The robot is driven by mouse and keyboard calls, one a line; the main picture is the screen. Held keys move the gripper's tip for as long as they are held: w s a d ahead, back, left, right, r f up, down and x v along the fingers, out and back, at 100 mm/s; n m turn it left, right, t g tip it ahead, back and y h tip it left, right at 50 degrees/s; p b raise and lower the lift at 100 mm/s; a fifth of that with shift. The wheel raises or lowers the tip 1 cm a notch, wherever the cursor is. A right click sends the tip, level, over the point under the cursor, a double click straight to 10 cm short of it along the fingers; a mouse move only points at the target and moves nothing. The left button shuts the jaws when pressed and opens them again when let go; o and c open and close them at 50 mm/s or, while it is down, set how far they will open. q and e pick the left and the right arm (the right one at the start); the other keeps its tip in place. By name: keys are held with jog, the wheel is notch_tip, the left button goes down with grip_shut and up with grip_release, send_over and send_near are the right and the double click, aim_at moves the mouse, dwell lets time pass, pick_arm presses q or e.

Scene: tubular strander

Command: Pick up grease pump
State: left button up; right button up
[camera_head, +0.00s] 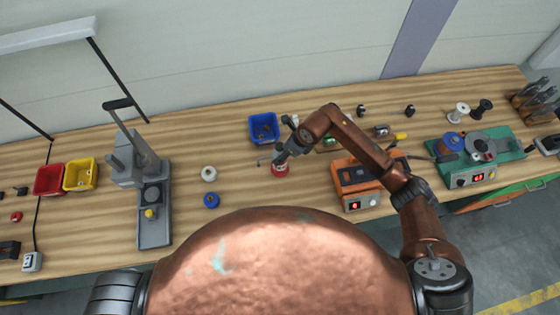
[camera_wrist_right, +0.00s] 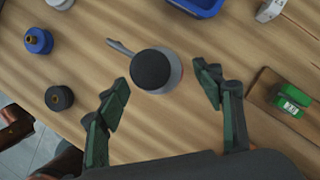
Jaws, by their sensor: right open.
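The grease pump (camera_head: 280,170) stands on the wooden bench in the head view, with a red body and a thin spout pointing left. In the right wrist view the grease pump (camera_wrist_right: 152,70) shows from above as a round dark top with a grey rim and a grey spout towards the upper left. My right gripper (camera_wrist_right: 163,92) is open, with one green-black finger on each side of the pump and apparent gaps to it. In the head view the right gripper (camera_head: 285,154) is just above the pump and partly covers it. My left gripper is not in view.
A blue bin (camera_head: 263,128) stands behind the pump. A white spool (camera_head: 209,174) and a blue spool (camera_head: 211,200) are to its left. An orange control box (camera_head: 355,183) stands to its right, below my right arm. A grey press (camera_head: 140,175) is further left.

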aim_at(280, 154)
jog(key=p+x, duration=0.1)
jog(key=x, duration=0.2)
jog(key=shift+a+f, duration=0.3)
jog(key=shift+w+a+f+p, duration=0.15)
jog(key=shift+f+p, duration=0.15)
jog(key=shift+f, duration=0.35)
jog(key=shift+c, duration=1.2)
jog(key=c, duration=0.8)
grip_shut()
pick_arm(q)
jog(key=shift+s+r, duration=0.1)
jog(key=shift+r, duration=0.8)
pick_arm(e)
jog(key=shift+w+r, duration=0.1)
jog(key=shift+r, duration=0.1)
